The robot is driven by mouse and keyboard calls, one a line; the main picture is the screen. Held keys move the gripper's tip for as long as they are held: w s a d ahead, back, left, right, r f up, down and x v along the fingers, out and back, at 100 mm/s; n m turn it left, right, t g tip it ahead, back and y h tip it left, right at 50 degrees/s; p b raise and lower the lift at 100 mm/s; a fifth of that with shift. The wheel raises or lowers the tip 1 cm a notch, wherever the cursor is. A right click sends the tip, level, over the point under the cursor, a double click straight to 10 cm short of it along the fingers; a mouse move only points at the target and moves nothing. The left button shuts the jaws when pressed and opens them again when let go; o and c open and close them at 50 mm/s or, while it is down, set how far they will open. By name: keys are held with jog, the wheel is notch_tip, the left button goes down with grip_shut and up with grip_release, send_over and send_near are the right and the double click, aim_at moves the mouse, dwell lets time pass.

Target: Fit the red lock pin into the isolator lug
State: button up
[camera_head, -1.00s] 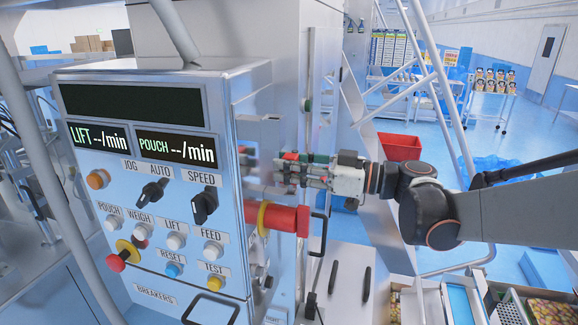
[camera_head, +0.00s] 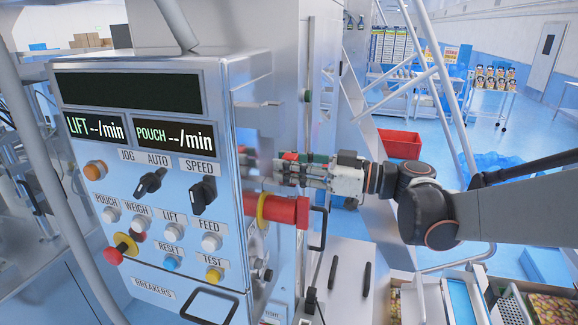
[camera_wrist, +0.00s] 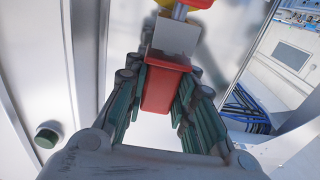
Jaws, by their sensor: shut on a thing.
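My gripper (camera_head: 284,168) reaches in from the right, beside the control cabinet's side. In the wrist view its green-padded fingers (camera_wrist: 160,100) are closed around the red lock pin (camera_wrist: 163,90), a red block with a grey metal part (camera_wrist: 175,38) beyond it. The pin shows only as a small red patch at the fingers in the head view. The isolator, with a red handle (camera_head: 288,210) and yellow ring (camera_head: 262,208), is just below the gripper. Red and yellow parts also show at the top of the wrist view. I cannot tell whether the pin touches the lug, which I cannot make out.
The control panel (camera_head: 150,225) with knobs and buttons stands left of the gripper. A black handle (camera_head: 318,228) is close to the isolator's right. Metal ladder rails (camera_head: 440,85) rise behind my arm. A red bin (camera_head: 400,145) stands farther back.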

jog(key=shift+f, duration=0.25)
jog(key=o, duration=1)
jog(key=v, duration=1.2)
